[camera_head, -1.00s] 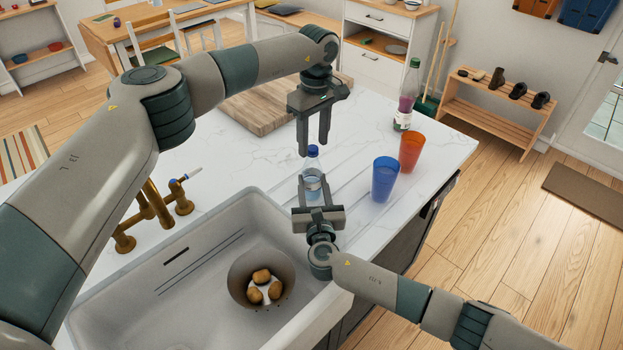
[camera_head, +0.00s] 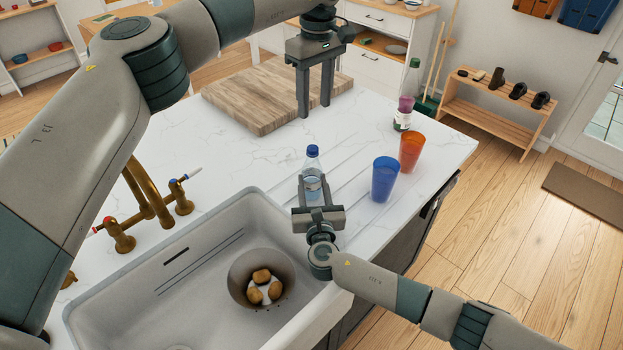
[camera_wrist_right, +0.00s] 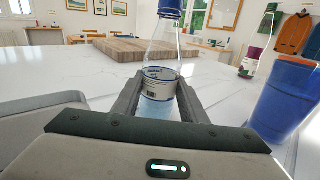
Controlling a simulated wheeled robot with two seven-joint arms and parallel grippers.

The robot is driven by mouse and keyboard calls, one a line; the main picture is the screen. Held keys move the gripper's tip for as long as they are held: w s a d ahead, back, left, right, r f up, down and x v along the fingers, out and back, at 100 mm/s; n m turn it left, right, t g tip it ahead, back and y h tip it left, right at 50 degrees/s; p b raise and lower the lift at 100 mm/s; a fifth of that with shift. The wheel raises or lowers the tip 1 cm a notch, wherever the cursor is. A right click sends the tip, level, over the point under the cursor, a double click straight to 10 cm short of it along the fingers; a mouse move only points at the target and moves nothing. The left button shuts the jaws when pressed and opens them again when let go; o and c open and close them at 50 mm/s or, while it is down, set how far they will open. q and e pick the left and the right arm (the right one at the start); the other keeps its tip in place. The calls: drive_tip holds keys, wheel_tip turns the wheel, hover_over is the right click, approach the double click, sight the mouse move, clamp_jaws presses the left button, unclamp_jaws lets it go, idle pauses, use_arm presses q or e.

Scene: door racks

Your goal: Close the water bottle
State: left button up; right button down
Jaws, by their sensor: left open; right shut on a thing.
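The water bottle (camera_head: 312,166) is clear, with a blue cap (camera_head: 313,150) on its top. It stands upright on the white counter beside the sink. My right gripper (camera_head: 312,184) is shut on the bottle's lower body. The right wrist view shows the bottle (camera_wrist_right: 161,70) between the fingers, its label visible and the cap cut by the top edge. My left gripper (camera_head: 315,108) is open and empty, fingers pointing down, above and behind the bottle and apart from it. How tightly the cap sits cannot be told.
A blue cup (camera_head: 384,180) and an orange cup (camera_head: 411,152) stand to the right of the bottle. A second bottle (camera_head: 405,112) with a green top stands behind them. A wooden board (camera_head: 255,105) lies at the back. The sink (camera_head: 180,290) holds several potatoes (camera_head: 262,276).

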drive_tip(key=shift+f, duration=0.1)
drive_tip(key=c, duration=1)
unclamp_jaws()
use_arm(q)
drive_tip(key=shift+f, duration=0.1)
use_arm(e)
drive_tip(key=shift+s, duration=0.1)
use_arm(q)
wheel_tip(320, 180, down, 4)
drive_tip(key=b, duration=0.4)
use_arm(e)
drive_tip(key=s+d, duration=0.2)
drive_tip(key=s, duration=1.5)
use_arm(q)
drive_tip(key=shift+f, duration=0.15)
use_arm(e)
drive_tip(key=shift+s, duration=0.1)
